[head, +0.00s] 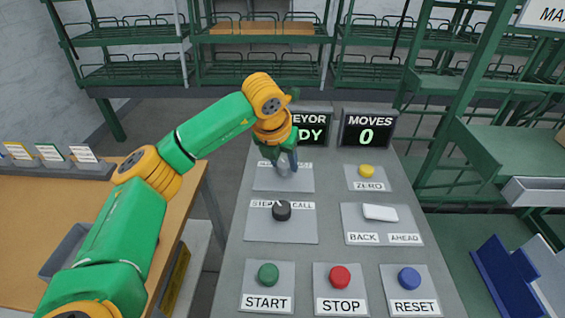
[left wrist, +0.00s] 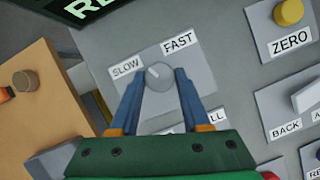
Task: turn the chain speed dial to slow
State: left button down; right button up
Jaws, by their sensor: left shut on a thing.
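The chain speed dial (left wrist: 158,76) is a round grey knob on a light plate with a SLOW label (left wrist: 126,68) at its upper left and a FAST label (left wrist: 178,41) at its upper right. A pale mark on the knob seems to lean toward the SLOW side, but it is small. My left gripper (left wrist: 160,82) is shut on the dial, one blue finger on each side. In the head view my left gripper (head: 287,162) reaches down to the dial's plate (head: 298,184) and hides most of its labels. My right gripper is not in view.
A black dial (head: 281,210) sits just below on the console. A yellow ZERO button (head: 367,171) and a white BACK/AHEAD switch (head: 380,212) are to the right. Green (head: 268,274), red (head: 340,277) and blue (head: 409,278) buttons line the front. Display screens (head: 367,130) stand behind.

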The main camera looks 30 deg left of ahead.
pick_arm(q)
jog(key=shift+n+y, duration=0.3)
jog(key=shift+n, duration=0.6)
jog(key=shift+c, duration=1.8)
grip_release()
jog(key=b+v, duration=0.1)
jog(key=v, duration=0.6)
jog(key=shift+b, duration=0.35)
jog(key=shift+w, duration=0.1)
